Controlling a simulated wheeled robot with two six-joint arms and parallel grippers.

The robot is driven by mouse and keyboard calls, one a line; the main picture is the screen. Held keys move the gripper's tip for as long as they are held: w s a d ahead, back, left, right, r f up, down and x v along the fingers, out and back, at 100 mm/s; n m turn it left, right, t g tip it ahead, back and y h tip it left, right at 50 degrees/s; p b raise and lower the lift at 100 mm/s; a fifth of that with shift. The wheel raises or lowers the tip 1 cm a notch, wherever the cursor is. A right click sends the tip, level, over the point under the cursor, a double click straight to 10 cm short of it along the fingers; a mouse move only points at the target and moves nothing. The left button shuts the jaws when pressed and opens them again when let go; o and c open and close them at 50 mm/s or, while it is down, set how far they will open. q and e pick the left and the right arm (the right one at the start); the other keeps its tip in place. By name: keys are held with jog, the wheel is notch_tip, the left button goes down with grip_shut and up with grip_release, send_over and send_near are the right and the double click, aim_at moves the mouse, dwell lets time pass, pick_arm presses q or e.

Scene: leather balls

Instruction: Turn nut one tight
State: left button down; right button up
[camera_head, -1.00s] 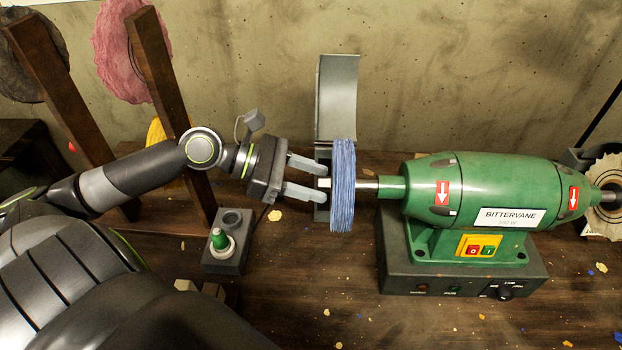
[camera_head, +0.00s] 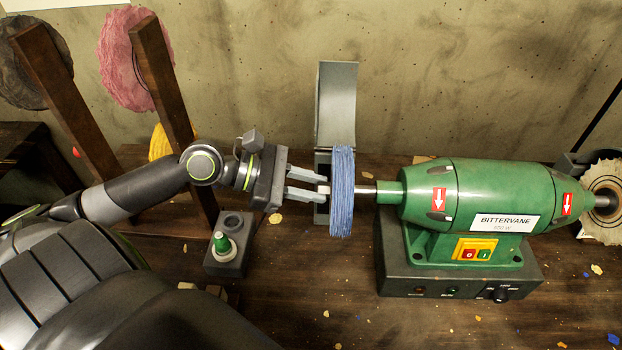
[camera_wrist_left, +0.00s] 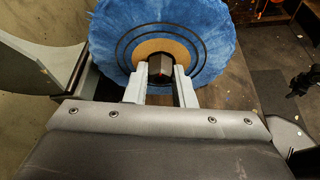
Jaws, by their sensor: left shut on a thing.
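Nut one (camera_wrist_left: 160,66) is a dark hex nut at the centre of the blue buffing wheel (camera_head: 342,192); the wheel also shows in the left wrist view (camera_wrist_left: 212,38). The wheel sits on the left end of the shaft of the green buffing machine (camera_head: 470,195). My left gripper (camera_head: 323,190) is shut on the nut, one finger on each side of it. My right gripper is not in view.
A grey guard (camera_head: 337,105) stands behind the blue wheel. A dark block (camera_head: 228,254) with a green-capped piece (camera_head: 221,241) stands on the bench below my left gripper. Wooden posts (camera_head: 165,80) with pink and yellow wheels stand at left. Another wheel (camera_head: 603,205) is at far right.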

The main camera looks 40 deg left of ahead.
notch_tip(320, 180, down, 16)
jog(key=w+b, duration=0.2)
jog(key=b, duration=1.7)
pick_arm(q)
jog(key=m+t+h+b, duration=0.1)
jog(key=m+h+b, duration=0.1)
jog(key=m, duration=0.9)
jog(key=f+m+t+h+b, duration=0.1)
jog(key=m+h, duration=0.2)
jog(key=m, duration=0.8)
jog(key=m+t+h+b, duration=0.1)
jog(key=m+h+b, duration=0.1)
jog(key=m, duration=1)
jog(key=shift+w+f+h+b, duration=0.1)
jog(key=shift+f+h+b, duration=0.25)
jog(key=shift+h, duration=0.35)
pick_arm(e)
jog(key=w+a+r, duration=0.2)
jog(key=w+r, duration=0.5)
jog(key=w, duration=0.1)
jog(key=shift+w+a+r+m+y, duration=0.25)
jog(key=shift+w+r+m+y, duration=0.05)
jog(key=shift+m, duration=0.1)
